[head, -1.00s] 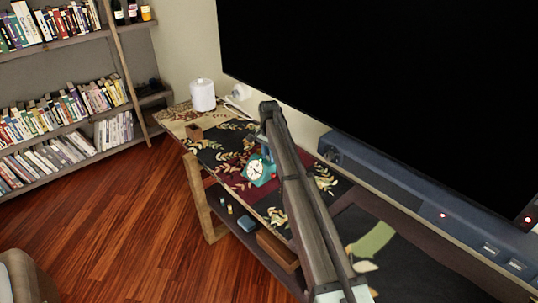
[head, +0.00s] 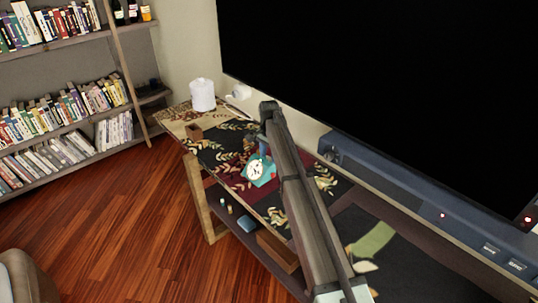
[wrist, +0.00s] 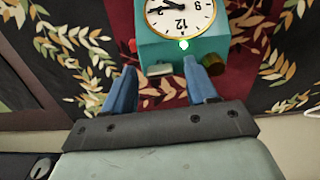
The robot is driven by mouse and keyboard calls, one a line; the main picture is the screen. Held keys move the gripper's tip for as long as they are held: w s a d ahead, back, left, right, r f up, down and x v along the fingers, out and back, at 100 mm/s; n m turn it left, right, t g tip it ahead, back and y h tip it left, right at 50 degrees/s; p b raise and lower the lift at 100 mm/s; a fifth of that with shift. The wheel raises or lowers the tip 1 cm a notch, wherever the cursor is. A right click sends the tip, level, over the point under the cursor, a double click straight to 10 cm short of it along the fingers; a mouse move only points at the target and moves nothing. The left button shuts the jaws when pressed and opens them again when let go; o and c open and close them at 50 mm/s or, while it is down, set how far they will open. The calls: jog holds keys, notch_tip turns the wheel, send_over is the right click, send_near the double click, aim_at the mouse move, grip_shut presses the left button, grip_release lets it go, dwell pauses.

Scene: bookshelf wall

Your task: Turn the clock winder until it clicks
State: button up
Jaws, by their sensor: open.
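A teal table clock (head: 259,170) with a round white face stands on the patterned top of the low console. In the wrist view the clock (wrist: 182,45) is at the top, its face partly cut off by the picture's edge. Whether a finger touches the clock is unclear. In the head view my arm partly hides the fingers.
A large dark screen (head: 400,90) hangs close behind the console. A white canister (head: 202,95) and a small brown box (head: 194,132) stand at the console's far end. Small items lie on its lower shelf. A bookshelf (head: 60,90) stands at the left, with open wooden floor before it.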

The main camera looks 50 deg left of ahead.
notch_tip(320, 180, up, 14)
dwell(0.7)
jog(key=shift+f, duration=0.1)
